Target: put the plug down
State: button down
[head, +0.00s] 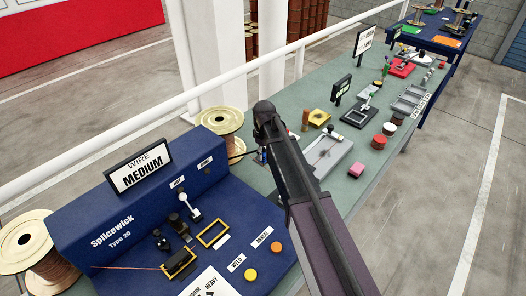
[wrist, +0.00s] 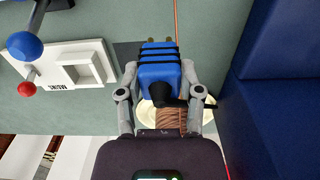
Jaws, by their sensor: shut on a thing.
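The plug (wrist: 160,62) is blue with dark bands and prongs at its far end. It sits between the two grey fingers of my gripper (wrist: 160,78) in the wrist view, and both fingers press on its sides. A black cable leaves its near end. In the head view my arm hides most of my gripper, and only a small blue bit of the plug (head: 260,157) shows beside it, near the green table (head: 258,180). I cannot tell whether the plug touches the table.
The blue Splicewick machine (head: 120,225) stands at the left, close beside my gripper. A wire spool (head: 220,121) is behind it. A white rail runs behind.

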jog(key=w, duration=0.3)
jog(key=w+a, duration=0.1)
jog(key=shift+w+f, duration=0.25)
jog(key=shift+w, duration=0.1)
jog(key=shift+w, duration=0.65)
notch_tip(320, 180, down, 4)
jog(key=b, duration=0.4)
jog(key=shift+r, duration=0.15)
jog(key=shift+c, duration=1.3)
grip_release()
jog(key=shift+r, duration=0.1)
notch_tip(320, 180, up, 12)
jog(key=p, duration=1.2)
